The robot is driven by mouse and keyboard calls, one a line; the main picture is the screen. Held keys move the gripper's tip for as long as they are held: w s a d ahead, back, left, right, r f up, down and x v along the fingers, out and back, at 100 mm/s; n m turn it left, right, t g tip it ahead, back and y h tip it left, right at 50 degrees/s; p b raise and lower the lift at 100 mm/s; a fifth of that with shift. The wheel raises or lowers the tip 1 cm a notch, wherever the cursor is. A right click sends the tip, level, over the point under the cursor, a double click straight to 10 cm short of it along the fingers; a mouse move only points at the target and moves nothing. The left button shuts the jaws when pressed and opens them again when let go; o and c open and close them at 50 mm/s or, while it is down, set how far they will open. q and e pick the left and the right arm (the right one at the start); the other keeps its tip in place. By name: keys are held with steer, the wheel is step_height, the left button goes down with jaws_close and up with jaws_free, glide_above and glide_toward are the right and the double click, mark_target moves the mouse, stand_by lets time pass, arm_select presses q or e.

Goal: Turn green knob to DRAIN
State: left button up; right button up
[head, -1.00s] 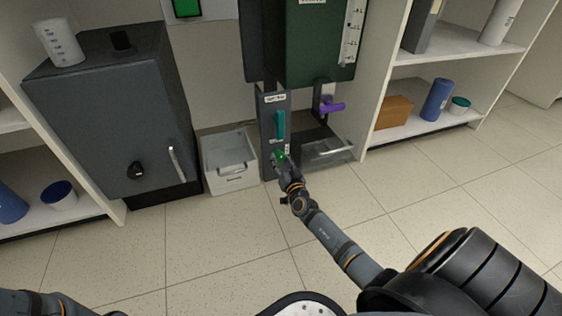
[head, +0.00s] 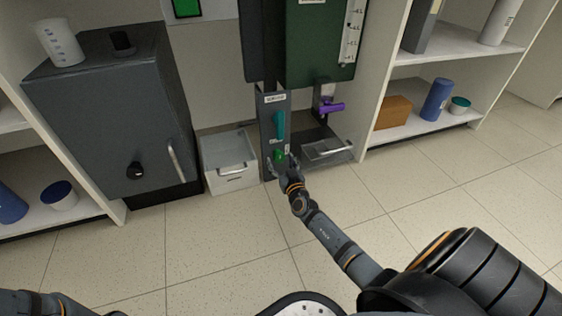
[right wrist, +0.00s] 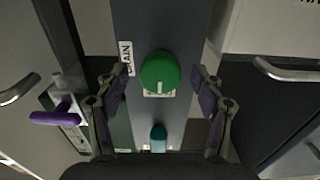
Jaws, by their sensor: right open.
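The green knob (head: 278,155) sits low on a narrow grey panel (head: 265,133), below a teal handle (head: 279,125). In the right wrist view the green knob (right wrist: 160,70) is round, with a white mark pointing down towards a small white label (right wrist: 158,94). The DRAIN label (right wrist: 126,58) is left of the knob there. My right gripper (head: 281,163) is open in front of the panel. In the wrist view my right gripper's fingers (right wrist: 160,88) stand either side of the knob, with gaps and no visible contact. My left gripper is out of view.
A purple handle (head: 332,106) is right of the panel, above a tray with a metal bar (head: 327,149). A light grey bin (head: 229,176) stands left of the panel. A dark cabinet (head: 95,125) is further left. The floor in front is clear.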

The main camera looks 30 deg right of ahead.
steer(key=v, duration=0.8)
steer(key=shift+c, duration=0.2)
steer(key=shift+w+d+n, duration=0.35)
steer(key=shift+w+n, duration=0.95)
steer(key=shift+n, duration=0.25)
steer(key=shift+w+d+n, duration=0.3)
steer(key=shift+w+n, duration=1)
steer(key=shift+n, duration=0.2)
steer(key=shift+w+d+n, duration=0.35)
steer(key=shift+w+n, duration=0.95)
steer(key=shift+n, duration=0.25)
steer(key=shift+c, duration=0.4)
